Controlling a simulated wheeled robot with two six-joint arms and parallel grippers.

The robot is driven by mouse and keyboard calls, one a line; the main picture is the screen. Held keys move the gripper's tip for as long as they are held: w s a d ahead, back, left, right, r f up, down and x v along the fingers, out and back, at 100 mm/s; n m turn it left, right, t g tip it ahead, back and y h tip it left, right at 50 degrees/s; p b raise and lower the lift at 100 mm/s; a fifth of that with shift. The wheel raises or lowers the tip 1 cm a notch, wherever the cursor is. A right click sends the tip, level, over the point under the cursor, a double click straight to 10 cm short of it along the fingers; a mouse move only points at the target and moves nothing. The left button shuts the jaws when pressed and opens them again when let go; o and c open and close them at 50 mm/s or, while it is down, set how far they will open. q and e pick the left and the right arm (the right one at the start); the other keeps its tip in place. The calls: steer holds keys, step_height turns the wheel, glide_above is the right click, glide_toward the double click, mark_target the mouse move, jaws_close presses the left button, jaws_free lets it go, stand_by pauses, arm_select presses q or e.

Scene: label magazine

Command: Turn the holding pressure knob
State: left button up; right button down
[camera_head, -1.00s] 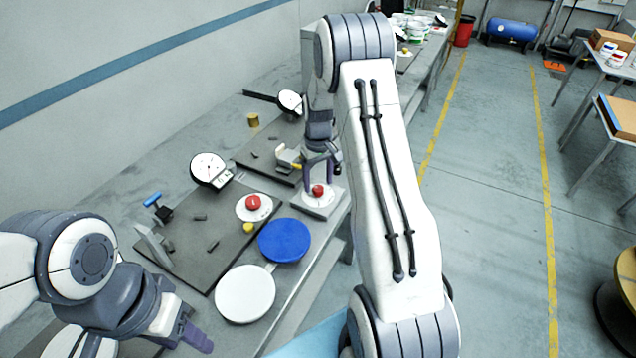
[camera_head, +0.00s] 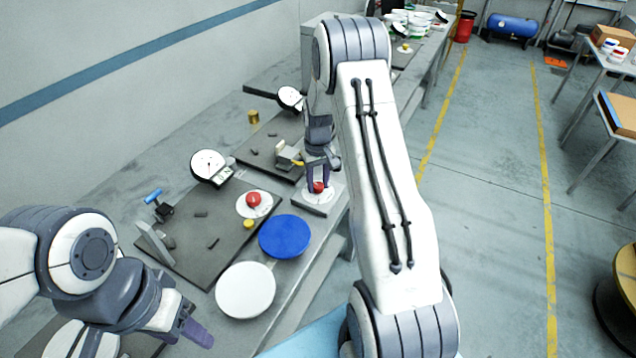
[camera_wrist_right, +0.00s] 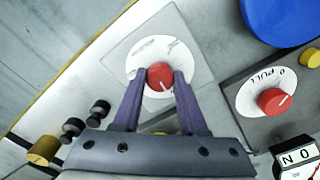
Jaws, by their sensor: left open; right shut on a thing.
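A red knob (camera_head: 318,187) with a white pointer line sits on a white round dial (camera_head: 312,198) on a pale square plate at the bench's front edge. My right gripper (camera_head: 318,181) reaches down over it and is shut on it, with one finger on each side; the right wrist view shows the knob (camera_wrist_right: 160,77) between the fingertips. A second red knob (camera_head: 253,199) stands on a white dial on the dark plate to the left; the right wrist view shows it too (camera_wrist_right: 274,101), with lettering including "PULL". My left gripper (camera_head: 196,334) is open and empty at the lower left.
A blue disc (camera_head: 285,236) and a white disc (camera_head: 245,290) lie along the front edge. A round gauge (camera_head: 208,166), a blue-handled clamp (camera_head: 153,196) and a yellow button (camera_head: 248,223) stand by the dark plate (camera_head: 190,262). A brass cylinder (camera_head: 253,117) is further back.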

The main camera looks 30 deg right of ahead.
mark_target(318, 185)
steer(key=m, duration=0.3)
steer(key=shift+m, duration=0.4)
steer(key=shift+c, duration=2.2)
jaws_free()
steer(key=shift+r, duration=0.15)
step_height(318, 185, up, 10)
steer(key=b, duration=0.2)
steer(key=shift+r+b, duration=0.15)
steer(key=shift+b, duration=0.15)
steer(key=shift+a, duration=0.1)
